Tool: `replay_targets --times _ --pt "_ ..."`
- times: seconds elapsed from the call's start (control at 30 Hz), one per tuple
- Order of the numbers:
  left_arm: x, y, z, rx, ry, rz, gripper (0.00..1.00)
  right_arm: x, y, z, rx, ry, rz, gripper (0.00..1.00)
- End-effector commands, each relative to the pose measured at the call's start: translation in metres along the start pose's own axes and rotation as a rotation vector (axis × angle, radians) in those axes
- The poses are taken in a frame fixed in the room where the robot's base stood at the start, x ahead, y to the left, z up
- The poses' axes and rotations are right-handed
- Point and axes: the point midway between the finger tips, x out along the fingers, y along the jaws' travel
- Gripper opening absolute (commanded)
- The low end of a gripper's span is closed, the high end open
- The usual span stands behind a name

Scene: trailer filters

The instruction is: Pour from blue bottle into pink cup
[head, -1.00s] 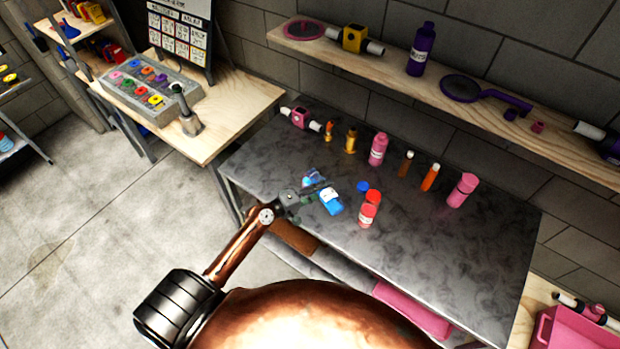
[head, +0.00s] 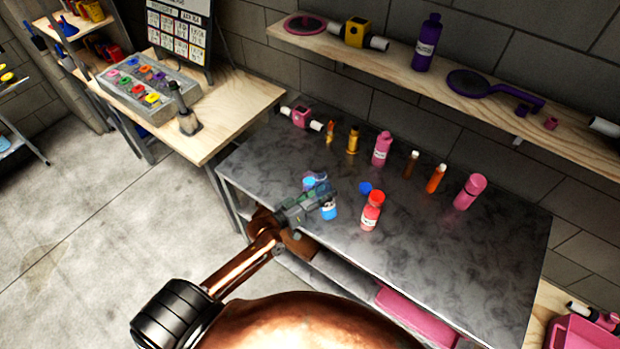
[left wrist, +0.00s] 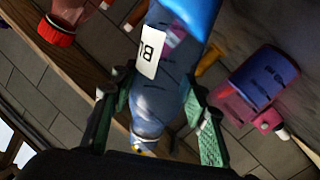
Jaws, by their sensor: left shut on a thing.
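My left gripper (head: 314,203) is shut on the blue bottle (head: 328,212), over the front left of the dark metal table. In the left wrist view the blue bottle (left wrist: 168,55), with a white label, lies between the green-padded fingers (left wrist: 155,118). Its narrow end points toward the palm side of the picture. A small pink and blue cup-like thing (head: 315,179) stands just behind the gripper, partly hidden. In the left wrist view a pink-purple cup (left wrist: 250,90) with dark markings shows right of the bottle, apart from the fingers. Whether liquid flows cannot be told. My right gripper is not in view.
A blue cap (head: 365,188) and a red-capped bottle (head: 370,215) are right of the gripper. Pink bottles (head: 382,149) (head: 470,192) and small brown and orange vials (head: 436,179) stand behind. A wooden shelf (head: 590,148) runs above. The table's right front is clear.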

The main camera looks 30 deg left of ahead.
Motion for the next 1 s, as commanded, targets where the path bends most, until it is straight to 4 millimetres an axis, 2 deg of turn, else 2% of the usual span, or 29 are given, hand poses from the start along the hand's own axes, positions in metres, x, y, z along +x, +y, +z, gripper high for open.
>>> replay_targets --times 0.3,0.57,1.0 --pt "-0.001 0.006 0.006 0.339 0.053 0.000 0.08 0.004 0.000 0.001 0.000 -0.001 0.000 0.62" --pt "-0.001 0.009 0.005 0.458 0.075 0.000 0.08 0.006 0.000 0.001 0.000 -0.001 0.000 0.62" --pt "-0.004 0.029 -0.035 0.468 0.077 0.000 0.08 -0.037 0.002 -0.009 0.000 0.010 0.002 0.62"
